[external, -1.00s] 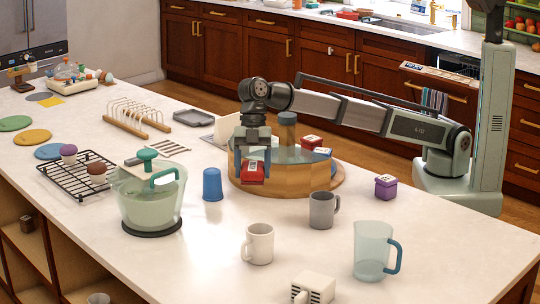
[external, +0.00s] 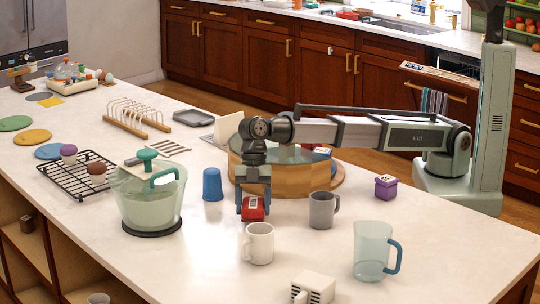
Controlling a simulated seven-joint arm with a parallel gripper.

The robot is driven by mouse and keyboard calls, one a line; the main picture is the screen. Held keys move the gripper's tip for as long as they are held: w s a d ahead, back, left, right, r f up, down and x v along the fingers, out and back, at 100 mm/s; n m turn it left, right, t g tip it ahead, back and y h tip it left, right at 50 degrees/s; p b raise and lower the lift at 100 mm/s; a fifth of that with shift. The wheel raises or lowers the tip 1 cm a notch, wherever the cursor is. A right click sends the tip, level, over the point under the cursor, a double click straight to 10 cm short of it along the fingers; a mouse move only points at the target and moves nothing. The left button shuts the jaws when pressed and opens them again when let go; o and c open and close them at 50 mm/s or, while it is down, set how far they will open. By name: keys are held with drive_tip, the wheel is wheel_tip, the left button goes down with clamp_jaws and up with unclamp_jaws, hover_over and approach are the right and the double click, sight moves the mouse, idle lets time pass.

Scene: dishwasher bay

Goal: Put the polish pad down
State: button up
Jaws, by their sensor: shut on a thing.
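The polish pad looks like a small red block with a pale label on top (external: 253,209). It is between the fingers of my gripper (external: 253,206), which is shut on it. The gripper points down over the white counter (external: 330,255), in front of the round wooden stand. The pad is low, close to the counter top; I cannot tell whether it touches. The gripper fingers cover its sides.
A blue cup (external: 212,184) stands to the left, a grey mug (external: 322,210) to the right and a white mug (external: 259,243) just in front. The round wooden stand (external: 290,177) is behind.

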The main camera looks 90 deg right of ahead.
drive_tip(key=shift+f, duration=1)
drive_tip(key=shift+f, duration=0.1)
drive_tip(key=o, duration=1)
drive_tip(key=v, duration=1.2)
drive_tip(key=shift+o, duration=0.4)
